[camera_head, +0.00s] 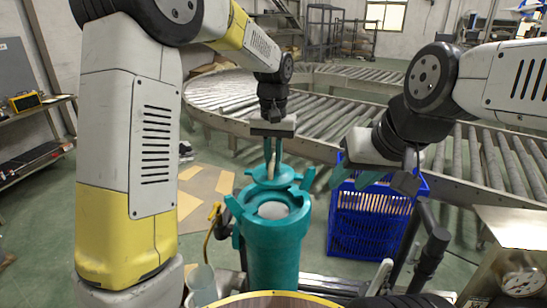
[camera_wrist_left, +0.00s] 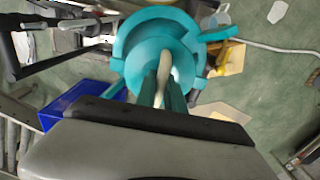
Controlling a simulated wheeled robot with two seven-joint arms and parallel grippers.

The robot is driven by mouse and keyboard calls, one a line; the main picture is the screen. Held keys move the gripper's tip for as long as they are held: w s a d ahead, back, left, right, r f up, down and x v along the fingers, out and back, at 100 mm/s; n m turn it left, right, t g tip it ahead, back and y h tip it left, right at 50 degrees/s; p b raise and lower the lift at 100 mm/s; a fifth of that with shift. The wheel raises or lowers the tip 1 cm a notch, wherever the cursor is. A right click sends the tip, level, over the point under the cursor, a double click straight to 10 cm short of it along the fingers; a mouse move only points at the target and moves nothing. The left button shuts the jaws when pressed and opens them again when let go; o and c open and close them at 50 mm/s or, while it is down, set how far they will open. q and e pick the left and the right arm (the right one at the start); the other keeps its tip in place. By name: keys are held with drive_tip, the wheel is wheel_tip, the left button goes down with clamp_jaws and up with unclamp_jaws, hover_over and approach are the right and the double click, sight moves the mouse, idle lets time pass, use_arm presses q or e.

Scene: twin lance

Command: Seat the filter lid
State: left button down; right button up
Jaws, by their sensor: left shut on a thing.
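The teal filter lid (camera_head: 288,183) is held above the teal filter housing (camera_head: 272,255), with a visible gap between them at the front. My left gripper (camera_head: 272,168) points down and is shut on the lid's pale upright handle. The handle also shows between the fingers in the left wrist view (camera_wrist_left: 164,72). The housing stands upright, and a pale rounded filter top (camera_head: 273,210) shows in its open mouth. The lid hides the back of the mouth. My right gripper (camera_head: 372,180) is to the right of the housing, apart from it, with its fingers spread and nothing visible between them.
A blue crate (camera_head: 370,225) stands on the floor right of the housing. A roller conveyor (camera_head: 220,95) curves behind. A yellow-handled tool or valve (camera_head: 213,215) is close to the housing's left side. A round, yellow-rimmed surface (camera_head: 270,298) fills the front edge.

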sight(274, 178)
use_arm(q)
drive_tip(key=shift+f, duration=2.9)
drive_tip(key=shift+f, duration=2.8)
drive_tip(key=c, duration=1.3)
unclamp_jaws()
drive_tip(key=shift+c, duration=0.2)
drive_tip(key=shift+r, duration=3.9)
drive_tip(key=shift+r, duration=0.1)
